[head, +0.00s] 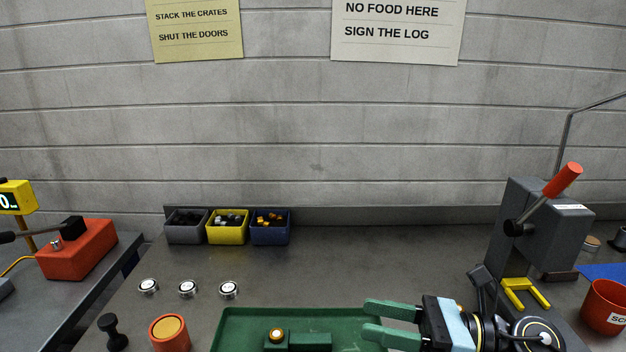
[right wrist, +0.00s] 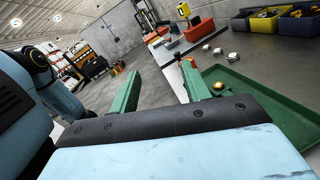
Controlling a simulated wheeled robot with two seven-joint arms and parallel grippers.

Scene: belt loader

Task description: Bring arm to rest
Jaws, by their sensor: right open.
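My right gripper (head: 368,320) reaches in from the lower right of the head view. Its two green fingers point left and are apart, with nothing between them. The fingers are above the right part of the green tray (head: 232,318). In the right wrist view the open gripper (right wrist: 160,67) also shows empty, and the tray (right wrist: 262,103) lies to its right. My left gripper is not in view.
A grey press (head: 545,225) with a red-tipped lever stands at right, near a red cup (head: 606,306). Three silver discs (head: 188,288), an orange cylinder (head: 170,333) and a black knobbed piece (head: 113,331) stand at left. Bins (head: 227,228) line the back.

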